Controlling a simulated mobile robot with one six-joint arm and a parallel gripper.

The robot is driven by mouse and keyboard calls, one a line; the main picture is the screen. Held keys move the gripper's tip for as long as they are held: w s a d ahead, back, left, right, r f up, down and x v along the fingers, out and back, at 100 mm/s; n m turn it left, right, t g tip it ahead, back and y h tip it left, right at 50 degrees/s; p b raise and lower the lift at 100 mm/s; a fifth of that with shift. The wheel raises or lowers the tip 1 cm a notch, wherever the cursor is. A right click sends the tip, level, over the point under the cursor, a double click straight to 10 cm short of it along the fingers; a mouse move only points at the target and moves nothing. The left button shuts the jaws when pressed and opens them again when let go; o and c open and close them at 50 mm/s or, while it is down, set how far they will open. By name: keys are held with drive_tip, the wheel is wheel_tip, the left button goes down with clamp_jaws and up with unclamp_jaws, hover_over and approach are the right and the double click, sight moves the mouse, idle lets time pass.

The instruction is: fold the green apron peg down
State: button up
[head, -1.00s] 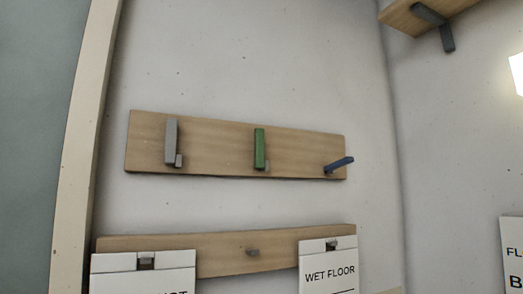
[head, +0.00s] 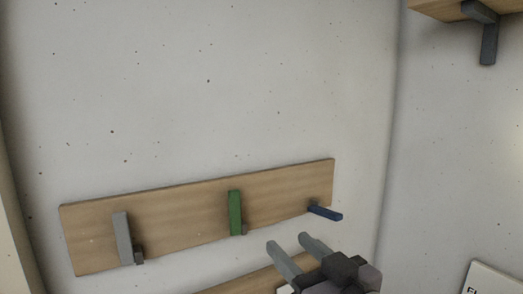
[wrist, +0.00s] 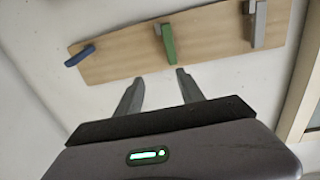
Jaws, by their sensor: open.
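The green apron peg (head: 235,212) stands folded up, upright against the middle of a wooden board on the wall. In the wrist view the green peg (wrist: 168,43) hangs ahead of the fingertips, the picture being turned over. My gripper (head: 287,243) is open and empty, to the right of and a little below the green peg in the head view. In the wrist view my gripper (wrist: 158,77) has its two fingers apart, with a gap between the tips and the peg.
A grey peg (head: 123,238) stands up at the left of the board (head: 180,213). A blue peg (head: 325,212) sticks out folded down at the right. A lower board (head: 240,284) is partly hidden by my gripper. A shelf with a bracket (head: 487,40) is at upper right.

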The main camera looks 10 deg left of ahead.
wheel_tip(320, 180, up, 2)
drive_tip(key=a+y, duration=0.1)
drive_tip(key=n+p, duration=0.1)
drive_tip(key=p, duration=0.1)
approach(236, 197)
drive_tip(key=shift+g, duration=0.3)
drive_tip(key=x, duration=0.8)
drive_tip(key=shift+w+a+r, duration=0.1)
drive_tip(key=shift+w, duration=0.15)
clamp_jaws()
